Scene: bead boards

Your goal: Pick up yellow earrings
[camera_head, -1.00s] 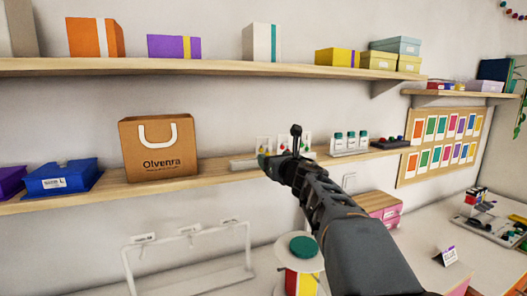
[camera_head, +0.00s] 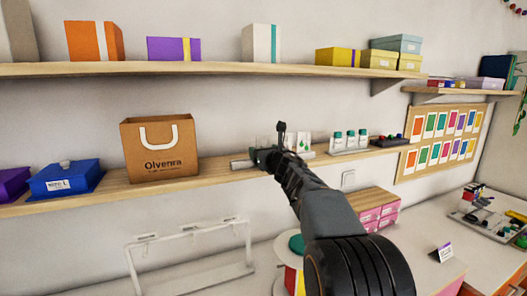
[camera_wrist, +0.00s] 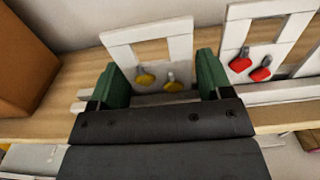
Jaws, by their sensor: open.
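The yellow earrings (camera_wrist: 145,79) hang as a pair on a white card (camera_wrist: 118,52) in the wrist view, above the wooden shelf. My gripper (camera_wrist: 155,82) is open, with one green fingertip on each side of the pair and the lower part of the card between them. I cannot tell whether the fingers touch the card. In the head view my gripper (camera_head: 268,158) is at the middle shelf in front of the row of cards, and the arm hides the yellow earrings there.
Red earrings (camera_wrist: 249,67) hang on a neighbouring white card close to the right. A brown paper bag (camera_head: 160,149) stands on the shelf to the left. Small bottles (camera_head: 350,139) stand to the right. An upper shelf (camera_head: 220,66) runs above.

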